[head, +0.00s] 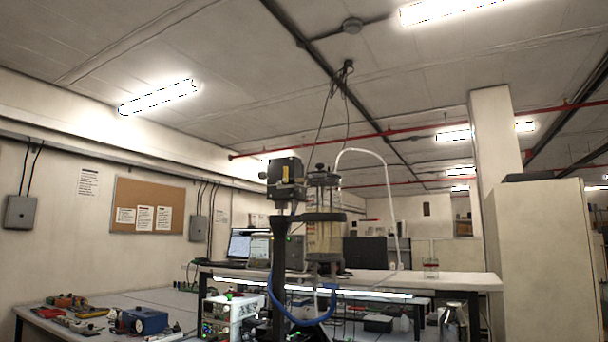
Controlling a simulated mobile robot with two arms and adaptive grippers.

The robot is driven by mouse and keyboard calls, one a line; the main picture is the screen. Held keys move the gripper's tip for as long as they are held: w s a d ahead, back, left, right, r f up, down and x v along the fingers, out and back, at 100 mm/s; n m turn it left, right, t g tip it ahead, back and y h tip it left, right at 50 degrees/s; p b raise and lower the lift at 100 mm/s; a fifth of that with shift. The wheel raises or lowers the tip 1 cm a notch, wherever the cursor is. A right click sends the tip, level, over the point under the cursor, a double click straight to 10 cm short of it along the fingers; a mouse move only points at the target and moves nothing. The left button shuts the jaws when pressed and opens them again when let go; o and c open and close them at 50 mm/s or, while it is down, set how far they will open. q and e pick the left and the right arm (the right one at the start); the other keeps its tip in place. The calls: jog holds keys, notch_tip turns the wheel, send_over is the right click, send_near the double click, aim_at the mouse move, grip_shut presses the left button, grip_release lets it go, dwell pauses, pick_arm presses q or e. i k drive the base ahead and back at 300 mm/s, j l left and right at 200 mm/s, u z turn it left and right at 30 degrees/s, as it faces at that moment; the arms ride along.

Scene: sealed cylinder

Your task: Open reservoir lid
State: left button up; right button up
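The reservoir is probably the clear upright cylinder (324,236) with yellowish contents, held on a dark stand near the middle of the head view. A dark lid (324,179) sits on its top and looks shut, with a small fitting above it. A white hose (372,152) arches from near the top and down on the right. A blue hose (290,318) loops below the cylinder. Neither of my grippers shows in this view.
A dark boxy device (285,172) on a black post stands close left of the cylinder. A side table at left holds tools and a blue box (145,320). A pale cabinet (545,260) stands right.

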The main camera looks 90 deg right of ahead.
aim_at(319, 166)
jog(key=l+z, duration=0.3)
jog(key=z, duration=0.2)
jog(key=l+z, duration=0.3)
jog(key=z, duration=0.15)
jog(key=i+l+z, duration=0.1)
jog(key=l+z, duration=0.15)
jog(key=z, duration=0.25)
jog(key=i+l+z, duration=0.15)
jog(key=z, duration=0.3)
jog(key=l, duration=0.1)
